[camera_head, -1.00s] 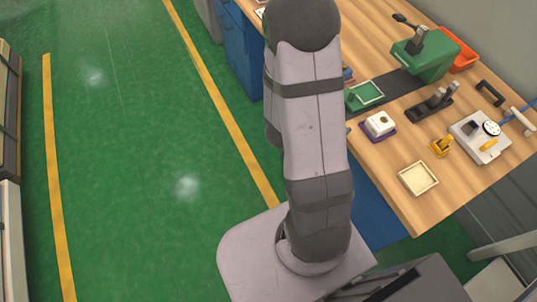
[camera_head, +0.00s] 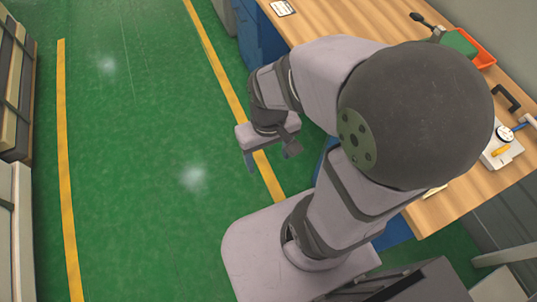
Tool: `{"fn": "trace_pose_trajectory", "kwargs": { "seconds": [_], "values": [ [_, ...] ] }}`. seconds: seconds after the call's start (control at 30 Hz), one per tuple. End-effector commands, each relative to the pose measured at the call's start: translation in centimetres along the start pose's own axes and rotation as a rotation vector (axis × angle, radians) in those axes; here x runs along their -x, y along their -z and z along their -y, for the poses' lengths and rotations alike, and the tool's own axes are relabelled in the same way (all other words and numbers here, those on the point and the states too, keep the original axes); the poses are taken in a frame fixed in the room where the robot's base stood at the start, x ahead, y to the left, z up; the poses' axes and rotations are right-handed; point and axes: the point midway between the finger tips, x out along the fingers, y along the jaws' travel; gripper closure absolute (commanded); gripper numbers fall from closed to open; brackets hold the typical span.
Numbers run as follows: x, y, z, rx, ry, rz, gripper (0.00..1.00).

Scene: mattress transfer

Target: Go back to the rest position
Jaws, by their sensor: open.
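My gripper (camera_head: 271,158) hangs over the green floor, left of the workbench and above a yellow line. Its two fingers are apart and point downward, with nothing visible between them. My arm is folded, with its large dark elbow joint in front of the bench.
The wooden workbench (camera_head: 318,20) runs along the right. An orange tray (camera_head: 484,58), a green machine (camera_head: 459,42) and a grey-white device (camera_head: 499,153) show on it. My arm hides much of its top. Cabinets stand at the left edge. The green floor (camera_head: 150,150) between is clear.

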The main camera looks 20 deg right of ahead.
Motion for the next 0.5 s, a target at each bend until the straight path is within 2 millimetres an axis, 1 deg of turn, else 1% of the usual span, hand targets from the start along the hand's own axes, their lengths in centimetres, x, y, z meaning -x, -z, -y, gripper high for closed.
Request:
{"fn": "trace_pose_trajectory", "kwargs": {
  "seconds": [0.3, 0.37, 0.5],
  "values": [
    [0.1, -0.2, -0.1, 0.005, -0.003, 0.005, 0.35],
    [0.5, -0.1, -0.1, 0.005, -0.003, 0.005, 0.35],
    [2.1, -0.1, 0.0, 0.004, -0.003, 0.005, 0.35]
  ]
}}
